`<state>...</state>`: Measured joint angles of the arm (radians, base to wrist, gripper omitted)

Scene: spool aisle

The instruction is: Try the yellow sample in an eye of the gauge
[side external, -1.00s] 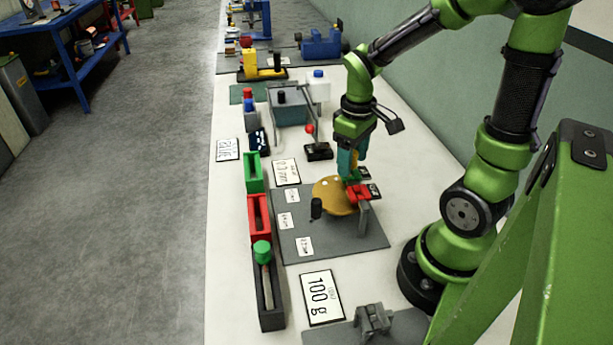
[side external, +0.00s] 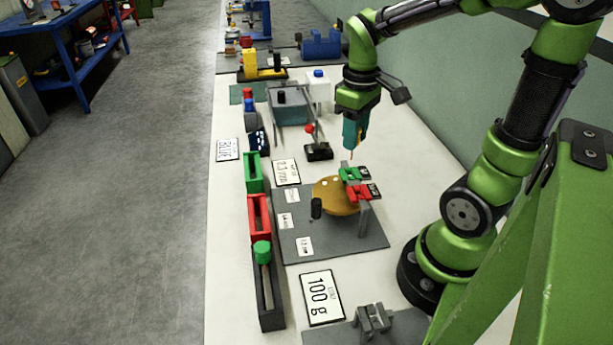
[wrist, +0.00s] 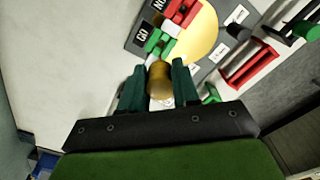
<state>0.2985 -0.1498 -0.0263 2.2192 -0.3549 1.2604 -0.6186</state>
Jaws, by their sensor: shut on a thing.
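My gripper (side external: 354,138) is shut on the yellow sample, whose thin orange-yellow tip (side external: 351,155) shows below the teal fingers. In the wrist view the sample (wrist: 160,80) is a golden cylinder between the fingers (wrist: 160,88). The gauge has a green eye (side external: 352,174) and a red eye (side external: 359,192) side by side on a grey stand. The sample hangs above the green eye, clear of it. In the wrist view the green eye (wrist: 158,43) is beside the GO label and the red eye (wrist: 181,13) is farther away.
A large golden disc (side external: 333,198) lies beside the gauge on a grey plate (side external: 345,235), near a black knob (side external: 316,208). Green (side external: 252,172) and red (side external: 259,215) slotted holders and a long black one (side external: 268,303) line the table's left edge.

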